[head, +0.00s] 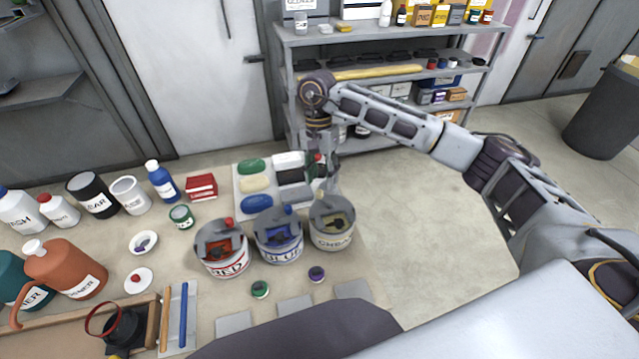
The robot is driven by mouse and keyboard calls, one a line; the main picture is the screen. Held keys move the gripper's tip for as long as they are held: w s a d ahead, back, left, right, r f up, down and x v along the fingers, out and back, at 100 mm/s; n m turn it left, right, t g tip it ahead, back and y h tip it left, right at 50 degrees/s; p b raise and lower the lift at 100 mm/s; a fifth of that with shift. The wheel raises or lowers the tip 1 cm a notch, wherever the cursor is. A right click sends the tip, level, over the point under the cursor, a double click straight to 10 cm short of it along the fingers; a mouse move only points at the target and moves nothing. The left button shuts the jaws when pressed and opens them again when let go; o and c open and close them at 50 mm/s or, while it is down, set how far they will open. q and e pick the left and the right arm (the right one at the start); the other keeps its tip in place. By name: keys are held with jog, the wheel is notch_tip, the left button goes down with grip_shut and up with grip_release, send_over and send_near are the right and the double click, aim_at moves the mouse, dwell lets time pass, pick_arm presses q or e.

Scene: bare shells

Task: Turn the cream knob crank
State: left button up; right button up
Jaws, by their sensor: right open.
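The cream can (332,238), labelled CREAM, stands at the right end of a row of three cans on the table. Its top is partly open, with a grey lid part and pale contents showing. My right gripper (332,186) points down over the back of this can's top. It is open, with its fingertips close to the lid. The cream knob is hidden or too small to make out at the fingers, so I cannot tell whether they touch it. My left gripper is not in view.
The blue can (280,246) with a blue knob and the red can (226,259) with a red knob stand close on the left. A palette tray (239,183) lies behind. Bottles and jars fill the table's left side. Open floor lies to the right.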

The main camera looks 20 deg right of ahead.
jog(key=r+m+p, duration=0.1)
jog(key=p, duration=0.2)
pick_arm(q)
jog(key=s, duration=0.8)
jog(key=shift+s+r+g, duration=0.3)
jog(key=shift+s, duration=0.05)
pick_arm(e)
jog(key=r+m+t, duration=0.1)
jog(key=m+t, duration=0.2)
jog(key=m, duration=0.7)
send_over(319, 192)
jog(key=shift+d, duration=0.1)
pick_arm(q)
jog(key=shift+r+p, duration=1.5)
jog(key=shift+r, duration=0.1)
pick_arm(e)
jog(key=shift+f, duration=6.9)
grip_shut()
